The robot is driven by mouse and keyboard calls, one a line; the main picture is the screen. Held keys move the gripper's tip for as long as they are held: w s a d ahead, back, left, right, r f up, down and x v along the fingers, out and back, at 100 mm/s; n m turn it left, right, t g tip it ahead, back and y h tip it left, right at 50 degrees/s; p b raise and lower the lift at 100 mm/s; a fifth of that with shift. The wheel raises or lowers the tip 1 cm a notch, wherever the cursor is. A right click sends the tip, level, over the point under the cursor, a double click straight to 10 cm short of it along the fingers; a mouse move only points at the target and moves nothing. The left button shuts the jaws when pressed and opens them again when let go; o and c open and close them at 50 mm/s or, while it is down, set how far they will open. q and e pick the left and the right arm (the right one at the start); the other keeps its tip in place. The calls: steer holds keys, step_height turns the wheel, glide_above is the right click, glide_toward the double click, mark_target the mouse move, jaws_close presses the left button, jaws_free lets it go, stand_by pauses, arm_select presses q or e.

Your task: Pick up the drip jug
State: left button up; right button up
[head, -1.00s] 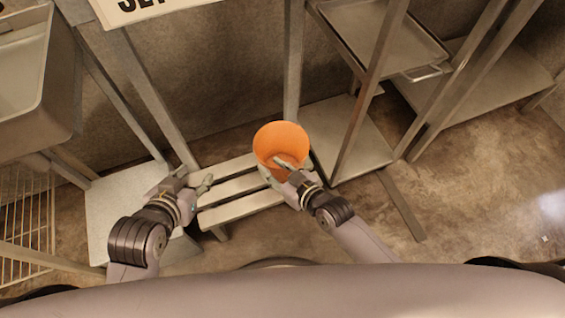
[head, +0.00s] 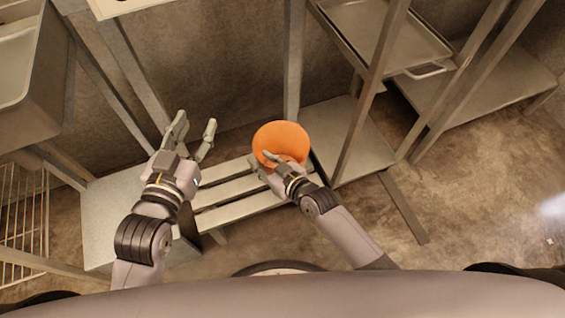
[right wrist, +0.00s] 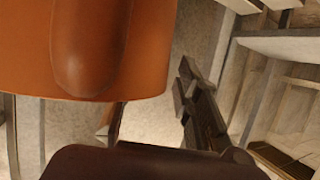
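The drip jug is an orange rounded vessel (head: 284,137) near the middle of the head view, above the slatted low rack. It also fills the upper left of the right wrist view (right wrist: 140,55), with a rounded darker bulge on its side. My right gripper (head: 265,162) is at the jug's lower left side and overlaps it. In the right wrist view, one grey finger stands beside the jug with a gap. Whether both fingers close on the jug is unclear. My left gripper (head: 196,128) is open and empty, left of the jug with its fingers pointing up.
The slatted low rack (head: 236,188) lies under the jug. Metal posts (head: 293,60) and a shelf with a tray (head: 385,35) stand behind and to the right. A grey bin (head: 35,80) and wire rack (head: 22,225) are at left. The floor at right is clear.

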jaws_close()
stand_by(0.8)
